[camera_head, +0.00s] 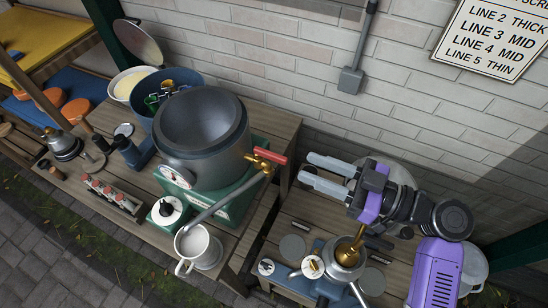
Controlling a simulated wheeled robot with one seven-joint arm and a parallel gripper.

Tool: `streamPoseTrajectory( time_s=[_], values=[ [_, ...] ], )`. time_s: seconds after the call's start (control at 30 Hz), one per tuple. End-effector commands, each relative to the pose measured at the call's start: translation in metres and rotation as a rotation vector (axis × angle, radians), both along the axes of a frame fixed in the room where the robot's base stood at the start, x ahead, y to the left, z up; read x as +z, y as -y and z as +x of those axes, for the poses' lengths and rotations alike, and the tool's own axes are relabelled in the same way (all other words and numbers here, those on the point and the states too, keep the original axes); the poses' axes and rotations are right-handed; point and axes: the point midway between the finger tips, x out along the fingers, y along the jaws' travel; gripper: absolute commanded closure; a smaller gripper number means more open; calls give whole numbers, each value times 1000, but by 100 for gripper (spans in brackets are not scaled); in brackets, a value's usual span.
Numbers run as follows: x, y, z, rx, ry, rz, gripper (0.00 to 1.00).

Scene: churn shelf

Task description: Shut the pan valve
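The pan valve (264,160) is a brass fitting at the right side of a big dark grey pan (203,118). Its red handle (272,156) points right, toward my gripper. A grey spout pipe (226,203) runs from the valve down left to a white jug (198,246). My gripper (307,169) is open, with nothing between its two pale fingers. Its fingertips are just right of the red handle's end, with a small gap in the picture. I cannot tell how their heights compare. Whether liquid runs from the spout is not clear.
The pan stands on a green base (236,205) on a wooden table. A lower bench at right holds a metal pot (346,262) and round discs. A brick wall (300,60) with a grey conduit box (351,80) is behind. A blue tub (180,82) stands left of the pan.

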Motion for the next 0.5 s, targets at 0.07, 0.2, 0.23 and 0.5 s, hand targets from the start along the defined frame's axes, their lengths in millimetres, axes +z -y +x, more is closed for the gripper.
streamPoseTrajectory(
  time_s=[0.07,0.2,0.23,0.5],
  values=[
    [1,-6,-2,18,20,-5,67],
    [3,-19,1,26,26,-6,67],
    [4,-23,3,26,25,-6,67],
    [4,-61,17,23,22,-7,67]
  ],
)
